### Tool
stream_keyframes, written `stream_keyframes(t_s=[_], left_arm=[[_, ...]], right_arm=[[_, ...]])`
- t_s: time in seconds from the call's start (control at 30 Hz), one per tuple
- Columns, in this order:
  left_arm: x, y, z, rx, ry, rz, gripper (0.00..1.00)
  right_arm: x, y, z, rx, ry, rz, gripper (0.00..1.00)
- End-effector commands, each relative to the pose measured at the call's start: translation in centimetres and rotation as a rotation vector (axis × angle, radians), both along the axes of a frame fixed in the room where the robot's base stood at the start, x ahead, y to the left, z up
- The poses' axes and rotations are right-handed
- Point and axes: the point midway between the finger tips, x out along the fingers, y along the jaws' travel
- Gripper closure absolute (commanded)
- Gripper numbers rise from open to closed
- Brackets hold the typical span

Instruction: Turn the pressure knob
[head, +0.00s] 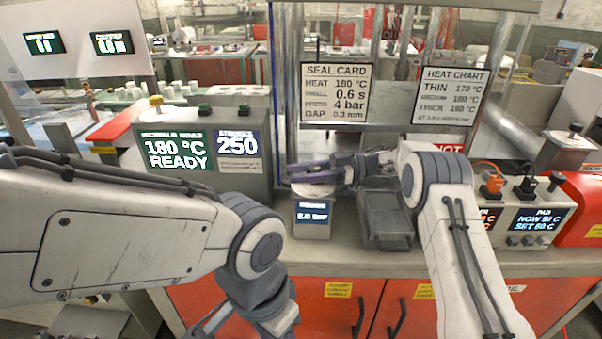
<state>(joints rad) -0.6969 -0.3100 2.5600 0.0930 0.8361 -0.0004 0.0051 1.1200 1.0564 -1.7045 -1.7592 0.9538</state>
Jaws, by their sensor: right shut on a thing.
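The pressure unit (312,218) is a small grey box on the bench with a blue display; its small digits are too blurred to read surely. My right gripper (303,174) reaches left across the top of this box. Its dark fingers are shut on the pressure knob, which they hide almost fully. My left arm comes in from the left and bends down in front of the bench. The left gripper is low at the bottom edge, partly cut off, and its fingers cannot be made out.
A control box (205,150) reading 180 °C READY and 250 stands left of the pressure unit. A grey tray (388,228) lies to its right. The SEAL CARD (336,93) and HEAT CHART (449,96) hang behind. A pad control box (535,215) stands at right.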

Motion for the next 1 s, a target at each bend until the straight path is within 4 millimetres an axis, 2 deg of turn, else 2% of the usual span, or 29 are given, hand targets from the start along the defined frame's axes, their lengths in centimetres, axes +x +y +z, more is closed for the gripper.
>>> stream_keyframes(t_s=[0.17, 0.2, 0.27, 0.3, 0.67, 1.0], left_arm=[[0.0, 0.0, 0.0, 0.0, 0.0, 0.0, 0.5], [0.0, 0.0, 0.0, 0.0, 0.0, 0.0, 0.5], [0.0, 0.0, 0.0, 0.0, 0.0, 0.0, 0.5], [0.0, 0.0, 0.0, 0.0, 0.0, 0.0, 0.5], [0.0, 0.0, -0.2, 0.0, 0.0, 0.0, 0.5], [0.0, 0.0, -1.7, 0.0, 0.0, 0.0, 0.5]], right_arm=[[0.0, 0.1, 0.2, 0.005, -0.002, 0.001, 1.0], [0.0, 0.1, 0.2, 0.005, -0.002, 0.001, 0.5], [0.0, 0.1, 0.2, 0.004, -0.002, 0.001, 0.27], [0.0, 0.1, 0.2, 0.004, -0.002, 0.001, 0.24], [0.2, -0.5, 0.0, 0.003, -0.002, -0.002, 0.24], [1.4, -5.7, -0.1, 0.002, -0.004, -0.003, 0.24]])
